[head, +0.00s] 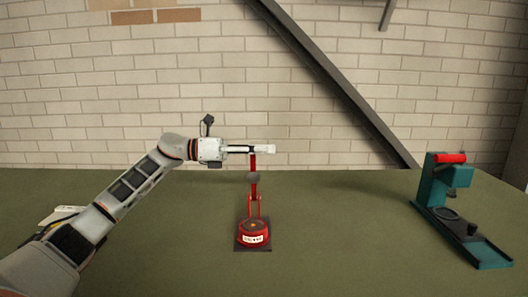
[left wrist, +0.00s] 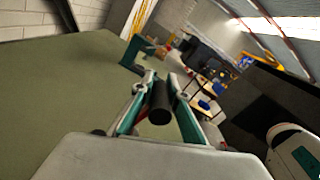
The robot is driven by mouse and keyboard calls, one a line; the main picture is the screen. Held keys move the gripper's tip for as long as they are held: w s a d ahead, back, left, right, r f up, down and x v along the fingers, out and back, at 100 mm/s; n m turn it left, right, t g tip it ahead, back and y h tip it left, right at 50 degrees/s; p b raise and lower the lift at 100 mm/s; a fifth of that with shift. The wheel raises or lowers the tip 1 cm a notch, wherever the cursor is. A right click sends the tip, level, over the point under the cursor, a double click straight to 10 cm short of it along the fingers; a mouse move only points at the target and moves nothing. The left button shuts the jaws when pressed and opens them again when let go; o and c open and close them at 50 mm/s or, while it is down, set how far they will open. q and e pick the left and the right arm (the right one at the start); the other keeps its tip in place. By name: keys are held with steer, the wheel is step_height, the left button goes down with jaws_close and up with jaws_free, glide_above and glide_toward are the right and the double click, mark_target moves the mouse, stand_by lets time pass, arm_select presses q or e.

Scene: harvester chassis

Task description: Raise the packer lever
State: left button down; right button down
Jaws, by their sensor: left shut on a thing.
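A red device with a round labelled base (head: 254,232) stands on the green surface in the middle of the head view. Its red lever (head: 253,190) stands upright from the base, with a dark round part partway up. My left gripper (head: 262,148) reaches in from the left and is shut at the top of this lever. In the left wrist view a dark cylindrical grip (left wrist: 160,102) lies between the fingers, end towards the camera. The fingers partly hide the lever's top. My right gripper is in neither view.
A teal press (head: 436,187) with a red handle stands to the right, well apart from the red device. The green tabletop (head: 340,230) between them is clear. A brick wall with a diagonal steel beam (head: 335,80) is behind.

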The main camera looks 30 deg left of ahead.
arm_select(q)
steer(key=c, duration=2)
jaws_free()
steer(key=shift+o, duration=0.2)
steer(key=shift+s+a, duration=0.15)
steer(key=shift+a, duration=0.05)
steer(key=v, duration=1.1)
steer(key=shift+s+a, duration=0.2)
steer(key=shift+s, duration=0.05)
